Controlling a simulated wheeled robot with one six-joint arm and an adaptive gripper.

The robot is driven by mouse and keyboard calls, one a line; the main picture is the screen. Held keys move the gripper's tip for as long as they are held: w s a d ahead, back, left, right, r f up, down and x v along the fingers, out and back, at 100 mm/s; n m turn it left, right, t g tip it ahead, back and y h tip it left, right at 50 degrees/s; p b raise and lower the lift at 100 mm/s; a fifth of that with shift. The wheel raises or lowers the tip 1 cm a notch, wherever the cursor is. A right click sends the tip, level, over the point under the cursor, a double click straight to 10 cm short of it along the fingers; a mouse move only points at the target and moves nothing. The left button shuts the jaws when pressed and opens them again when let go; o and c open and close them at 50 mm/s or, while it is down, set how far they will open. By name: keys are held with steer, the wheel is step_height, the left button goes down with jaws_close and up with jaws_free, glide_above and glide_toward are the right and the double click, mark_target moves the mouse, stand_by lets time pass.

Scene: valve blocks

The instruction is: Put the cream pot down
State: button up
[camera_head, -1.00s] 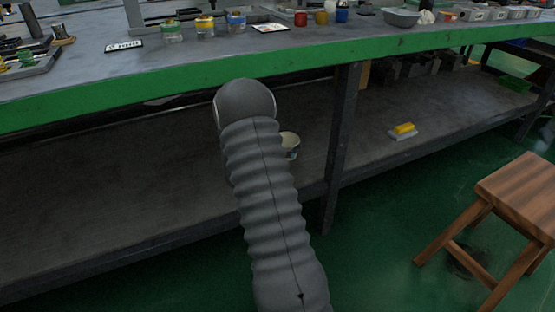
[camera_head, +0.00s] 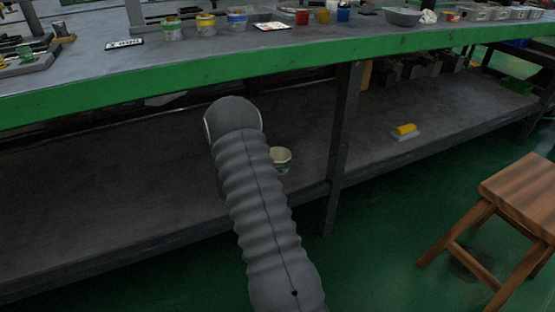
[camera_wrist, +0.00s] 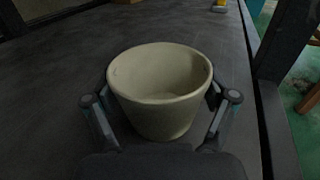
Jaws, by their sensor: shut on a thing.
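The cream pot (camera_wrist: 160,90) is upright and empty inside in the wrist view, between the two fingers of my gripper (camera_wrist: 161,112). The gripper is shut on the pot's sides. In the head view the pot (camera_head: 281,160) shows just right of my arm, over the lower shelf (camera_head: 110,190) of the workbench. I cannot tell whether the pot's base touches the shelf.
A dark table leg (camera_head: 340,145) stands right of the pot. A yellow and grey brush-like thing (camera_head: 405,131) lies farther right on the shelf. The green-edged bench top (camera_head: 290,57) is above. A wooden stool (camera_head: 515,195) stands at right. The shelf's left part is clear.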

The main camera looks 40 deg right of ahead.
steer(key=o, duration=1)
steer(key=shift+f, duration=0.1)
steer(key=shift+c, duration=0.2)
steer(key=shift+a+r, duration=0.1)
steer(key=shift+r, duration=0.1)
steer(key=a, duration=0.3)
steer(key=s+a, duration=0.1)
steer(key=a, duration=0.3)
steer(key=a+p, duration=0.1)
steer(key=a, duration=0.3)
steer(key=shift+s+a, duration=0.15)
steer(key=shift+s, duration=0.2)
steer(key=shift+s+a+r, duration=0.1)
steer(key=shift+a+r, duration=0.05)
steer(key=s+a+r+m+g+y, duration=0.3)
steer(key=s+r+m, duration=0.3)
steer(key=s+r, duration=0.15)
steer(key=s+a+r+m+g+y, duration=0.2)
steer(key=s+r+m+y, duration=0.25)
steer(key=s+r, duration=0.3)
steer(key=s+a+r+m+t+y, duration=0.3)
steer(key=s+a+m+t+y, duration=0.1)
steer(key=a, duration=0.6)
steer(key=s+a+r+m+t+y, duration=0.3)
steer(key=s+a+r+m+y, duration=0.1)
steer(key=s+a, duration=0.5)
steer(key=shift+s+a+r+m+t+y, duration=0.2)
steer(key=shift+a+m+t+y, duration=0.35)
steer(key=shift+y, duration=0.6)
